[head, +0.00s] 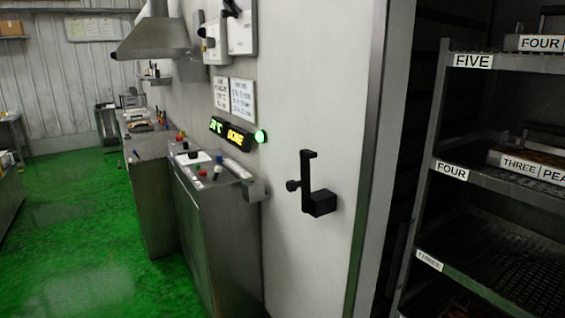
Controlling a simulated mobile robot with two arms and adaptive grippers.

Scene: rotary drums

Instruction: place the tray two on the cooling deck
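Neither of my grippers is in the head view. I see no tray labelled two and cannot make out a cooling deck. A rack (441,130) with several shelves stands at the right, its shelves labelled FIVE, FOUR and THREE. A tray labelled FOUR (541,43) sits on the shelf marked FIVE, cut off by the picture's right edge. A tray labelled THREE (528,168) sits on the shelf marked FOUR, also cut off. The shelf marked THREE (500,262) looks empty where it shows. Lower shelves are mostly out of view.
A pale panel with a black handle (318,190) stands left of the rack. A control console (215,190) with a lit display (231,133) is beside it. A hood (153,40) hangs over a counter (150,150) farther back. The green floor (70,240) at the left is clear.

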